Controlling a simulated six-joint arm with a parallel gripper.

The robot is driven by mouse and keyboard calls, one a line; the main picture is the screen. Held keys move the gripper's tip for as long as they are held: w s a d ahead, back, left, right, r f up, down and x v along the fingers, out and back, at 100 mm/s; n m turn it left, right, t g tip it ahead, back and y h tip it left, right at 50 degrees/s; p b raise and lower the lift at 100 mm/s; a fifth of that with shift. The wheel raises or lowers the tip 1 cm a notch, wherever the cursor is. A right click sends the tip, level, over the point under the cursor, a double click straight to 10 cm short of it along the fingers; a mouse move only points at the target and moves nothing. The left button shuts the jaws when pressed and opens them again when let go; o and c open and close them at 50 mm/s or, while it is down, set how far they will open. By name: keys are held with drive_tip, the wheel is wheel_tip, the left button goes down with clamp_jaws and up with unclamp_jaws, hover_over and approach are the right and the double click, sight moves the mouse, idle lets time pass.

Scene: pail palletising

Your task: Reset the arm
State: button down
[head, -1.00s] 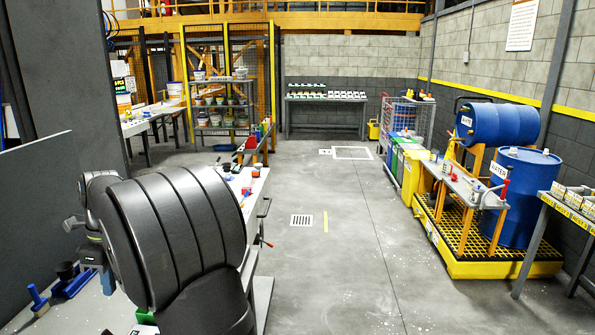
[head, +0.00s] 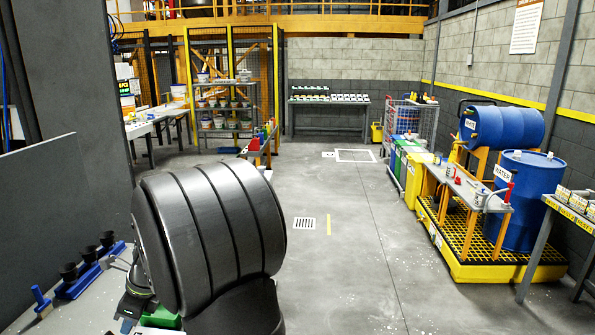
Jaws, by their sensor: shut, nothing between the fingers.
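My arm fills the lower left of the head view, with its large dark ribbed link in front. The end of my arm shows only in part beside that link, low at its left edge. My gripper (head: 128,318) is there, close to the bottom edge of the picture, mostly hidden. It is shut and holds nothing. The fingertips do not show clearly.
A blue rack with several black cups (head: 88,262) stands on the grey bench at lower left, beside a blue-handled tool (head: 40,299). A green item (head: 160,317) lies by my arm. The middle floor is clear.

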drive_tip(key=shift+d+f+y, duration=0.1)
drive_tip(key=shift+d+y, duration=0.3)
drive_tip(key=shift+d, duration=0.05)
idle(0.3)
